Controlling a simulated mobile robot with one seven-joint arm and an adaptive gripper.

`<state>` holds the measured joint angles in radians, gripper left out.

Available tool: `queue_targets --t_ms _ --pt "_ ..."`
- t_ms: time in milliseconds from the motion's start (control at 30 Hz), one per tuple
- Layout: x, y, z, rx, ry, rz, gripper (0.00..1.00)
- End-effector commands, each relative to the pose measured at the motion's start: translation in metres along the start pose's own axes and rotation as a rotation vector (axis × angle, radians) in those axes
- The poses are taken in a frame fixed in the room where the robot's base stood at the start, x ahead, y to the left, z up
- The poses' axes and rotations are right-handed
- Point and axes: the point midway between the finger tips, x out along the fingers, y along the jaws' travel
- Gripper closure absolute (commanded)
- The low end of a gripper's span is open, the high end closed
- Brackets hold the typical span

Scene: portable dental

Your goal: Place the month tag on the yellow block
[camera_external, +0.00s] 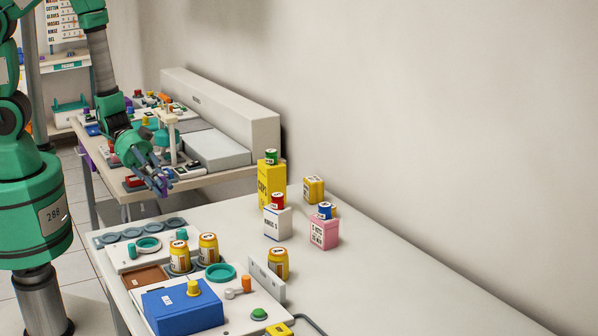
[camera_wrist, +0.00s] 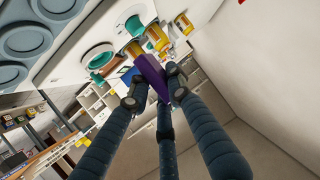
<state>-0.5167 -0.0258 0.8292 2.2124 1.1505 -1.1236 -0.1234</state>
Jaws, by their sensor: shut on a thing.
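My gripper (camera_external: 155,178) is at the front of the far bench in the external view, left of the near table. In the wrist view my gripper (camera_wrist: 155,86) is shut on a purple piece (camera_wrist: 152,74), held between its dark fingers. I see no lettering on the purple piece, so I cannot tell whether it is the month tag. A tall yellow box (camera_external: 267,188) stands at the back of the near table with a small green-and-white item on top. A low yellow block (camera_external: 279,329) lies at the near table's front edge. I cannot tell which is the yellow block.
A white box (camera_external: 277,224) and a pink box (camera_external: 324,234) stand near the tall yellow box, with small items on top. Yellow jars (camera_external: 208,247) and a blue box (camera_external: 182,309) crowd the near table's left. Its right side (camera_external: 420,290) is clear.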

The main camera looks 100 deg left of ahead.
Motion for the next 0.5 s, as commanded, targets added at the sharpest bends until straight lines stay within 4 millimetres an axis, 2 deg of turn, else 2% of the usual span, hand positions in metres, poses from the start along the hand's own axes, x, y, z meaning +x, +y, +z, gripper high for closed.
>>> queue_targets --t_ms 300,500 --pt "-0.023 0.0 -0.056 0.004 0.002 -0.002 1.0" --pt "-0.034 0.0 -0.083 0.003 0.001 -0.001 1.0"
